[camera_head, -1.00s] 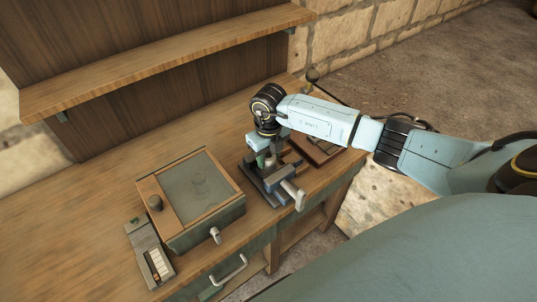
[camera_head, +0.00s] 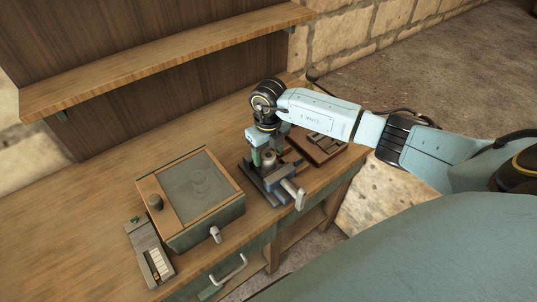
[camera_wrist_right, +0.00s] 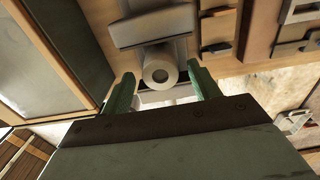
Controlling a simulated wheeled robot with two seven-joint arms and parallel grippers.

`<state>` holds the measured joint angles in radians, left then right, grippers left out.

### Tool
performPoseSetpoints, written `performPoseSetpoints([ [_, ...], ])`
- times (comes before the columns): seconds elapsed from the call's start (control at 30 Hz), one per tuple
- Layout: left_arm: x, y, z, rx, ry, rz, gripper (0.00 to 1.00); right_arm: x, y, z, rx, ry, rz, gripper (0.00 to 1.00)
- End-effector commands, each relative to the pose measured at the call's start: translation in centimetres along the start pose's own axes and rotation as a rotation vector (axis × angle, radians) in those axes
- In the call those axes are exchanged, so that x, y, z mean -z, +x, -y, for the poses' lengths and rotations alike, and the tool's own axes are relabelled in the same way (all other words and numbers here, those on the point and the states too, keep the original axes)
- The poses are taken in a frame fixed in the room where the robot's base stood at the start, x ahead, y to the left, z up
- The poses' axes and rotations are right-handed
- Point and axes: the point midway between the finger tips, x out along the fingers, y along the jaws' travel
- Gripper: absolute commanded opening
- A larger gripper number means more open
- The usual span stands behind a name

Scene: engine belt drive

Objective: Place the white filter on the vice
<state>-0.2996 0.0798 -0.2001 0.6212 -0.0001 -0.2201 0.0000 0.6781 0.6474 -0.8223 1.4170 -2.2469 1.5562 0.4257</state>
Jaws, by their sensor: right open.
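In the head view the filter (camera_head: 269,157) is small and partly hidden, upright on the blue-grey vice (camera_head: 284,186) at the bench's front edge. My right gripper (camera_wrist_right: 161,76) is open, with a green finger on each side of the filter and visible gaps. In the head view the right gripper (camera_head: 262,154) is close beside the filter. My left gripper is out of view.
A small grey tray (camera_head: 150,253) lies farther left. A wooden tray with metal parts (camera_head: 318,147) lies right of the vice. A shelf (camera_head: 165,58) runs along the back. Bare bench lies at left.

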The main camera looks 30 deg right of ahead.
Motion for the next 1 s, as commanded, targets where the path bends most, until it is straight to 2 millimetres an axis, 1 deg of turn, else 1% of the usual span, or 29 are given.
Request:
performPoseSetpoints([
  [0.1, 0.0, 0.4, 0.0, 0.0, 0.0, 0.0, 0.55, -0.1, -2.5, 0.1, 0.002, -0.001, 0.006, 0.61],
  [0.3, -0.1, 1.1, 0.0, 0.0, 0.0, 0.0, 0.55, -0.1, -6.8, 0.1, 0.002, -0.001, 0.005, 0.61],
  [0.4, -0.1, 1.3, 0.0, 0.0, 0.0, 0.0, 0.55, 0.0, -8.5, 0.1, 0.003, -0.001, 0.003, 0.61],
  [0.5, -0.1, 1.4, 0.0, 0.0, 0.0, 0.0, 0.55, 0.0, -9.7, 0.1, 0.002, 0.0, 0.002, 0.61],
  [0.7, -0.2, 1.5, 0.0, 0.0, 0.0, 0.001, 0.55, 0.0, -10.6, 0.0, 0.002, 0.001, 0.0, 0.61],
  [0.93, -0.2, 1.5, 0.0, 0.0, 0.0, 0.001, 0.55, 0.0, -10.6, 0.0, 0.001, 0.0, 0.0, 0.61],
  [1.0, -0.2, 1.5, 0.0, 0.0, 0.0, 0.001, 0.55, 0.0, -10.4, -0.4, -0.014, -0.006, 0.003, 0.61],
])
